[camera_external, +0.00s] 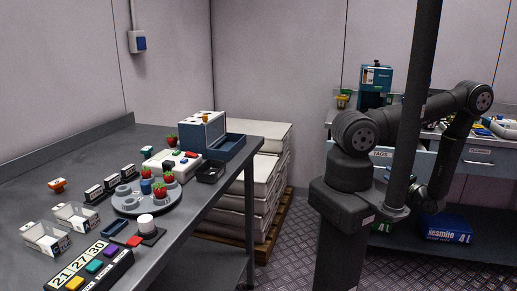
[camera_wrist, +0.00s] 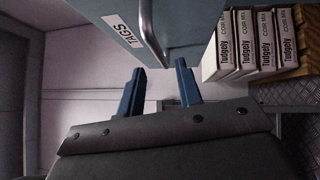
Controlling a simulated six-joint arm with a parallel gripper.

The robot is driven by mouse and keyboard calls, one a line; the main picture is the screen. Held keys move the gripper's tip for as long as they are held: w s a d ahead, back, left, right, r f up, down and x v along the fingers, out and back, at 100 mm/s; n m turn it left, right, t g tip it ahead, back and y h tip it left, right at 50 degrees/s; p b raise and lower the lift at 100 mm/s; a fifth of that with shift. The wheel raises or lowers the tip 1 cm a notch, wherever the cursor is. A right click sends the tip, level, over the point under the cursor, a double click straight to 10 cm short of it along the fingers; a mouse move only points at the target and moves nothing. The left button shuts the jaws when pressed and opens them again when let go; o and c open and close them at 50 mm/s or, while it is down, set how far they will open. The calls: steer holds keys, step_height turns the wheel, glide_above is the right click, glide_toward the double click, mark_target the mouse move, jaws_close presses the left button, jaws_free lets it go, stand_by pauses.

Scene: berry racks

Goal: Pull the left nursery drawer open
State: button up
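The left drawer front, pale blue-grey with a white TAGS label, is on the right-hand bench in the external view (camera_external: 398,164), partly behind my arm and the dark pole. In the wrist view the drawer front (camera_wrist: 95,20) fills the top, with a metal bar handle (camera_wrist: 147,22) beside the label. My gripper (camera_wrist: 161,78) shows two blue fingers with a clear gap between them. It is open and empty, and its tips point toward the drawer, apart from the handle in the picture. In the external view the fingers are too dark and small to make out.
A second drawer (camera_external: 479,163) is to the right. A dark pole (camera_external: 412,110) rises in front of the bench. Coir-mix boxes (camera_wrist: 250,45) stand at the upper right of the wrist view. A blue box (camera_external: 446,229) lies on the bench's lower shelf. A grey table (camera_external: 205,217) stands left.

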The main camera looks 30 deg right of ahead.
mark_target(380, 168)
steer(key=shift+w+r, duration=0.2)
steer(key=shift+w, duration=1.35)
steer(key=shift+w+r, duration=0.2)
steer(key=shift+w, duration=1.35)
jaws_close()
